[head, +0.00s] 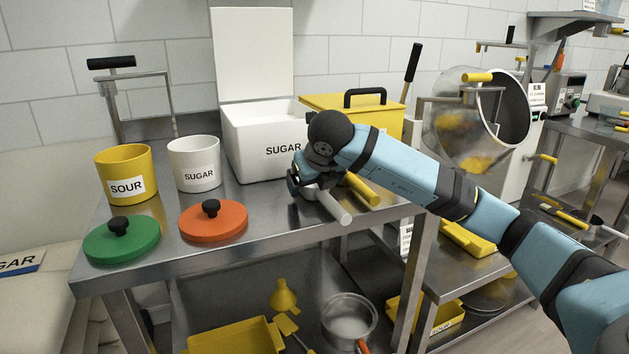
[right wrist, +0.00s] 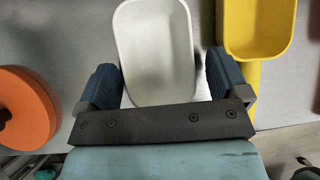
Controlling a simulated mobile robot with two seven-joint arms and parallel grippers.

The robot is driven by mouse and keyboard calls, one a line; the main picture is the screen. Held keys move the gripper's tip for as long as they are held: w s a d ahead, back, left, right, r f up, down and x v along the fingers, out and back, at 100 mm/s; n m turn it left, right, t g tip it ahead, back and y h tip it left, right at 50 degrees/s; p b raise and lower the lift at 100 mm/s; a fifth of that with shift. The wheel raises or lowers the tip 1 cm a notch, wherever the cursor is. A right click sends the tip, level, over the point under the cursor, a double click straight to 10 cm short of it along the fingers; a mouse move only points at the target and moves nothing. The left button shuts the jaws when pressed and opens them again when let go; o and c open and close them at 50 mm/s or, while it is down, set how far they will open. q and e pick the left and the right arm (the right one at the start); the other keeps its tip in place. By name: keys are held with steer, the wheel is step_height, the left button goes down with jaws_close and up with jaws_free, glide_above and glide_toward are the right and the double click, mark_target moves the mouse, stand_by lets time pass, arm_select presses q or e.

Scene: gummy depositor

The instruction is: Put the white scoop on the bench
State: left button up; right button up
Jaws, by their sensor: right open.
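The white scoop lies on the steel bench (head: 262,235), its white handle (head: 334,207) pointing toward the front edge in the head view. My right gripper (head: 298,184) is low over the bench at the scoop and hides part of it. In the right wrist view the scoop's white bowl (right wrist: 156,45) shows between the two blue fingers of my open right gripper (right wrist: 163,84). A gap shows on each side, and the scoop's handle is hidden there. My left gripper is not in view.
A yellow scoop (head: 362,190) lies close to the right, also in the wrist view (right wrist: 256,28). An orange lid (head: 226,226) and green lid (head: 110,246) lie to the left. Behind stand the white sugar bin (head: 245,150), yellow bin (head: 330,105), sugar pot (head: 190,155) and sour pot (head: 118,165).

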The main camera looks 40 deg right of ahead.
mark_target(325, 200)
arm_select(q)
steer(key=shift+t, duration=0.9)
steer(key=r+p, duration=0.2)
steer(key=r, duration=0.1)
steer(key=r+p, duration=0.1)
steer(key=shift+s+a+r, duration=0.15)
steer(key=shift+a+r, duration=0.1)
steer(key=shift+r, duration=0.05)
arm_select(e)
steer(key=v, duration=1.2)
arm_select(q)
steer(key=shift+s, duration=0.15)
arm_select(e)
steer(key=shift+f, duration=0.1)
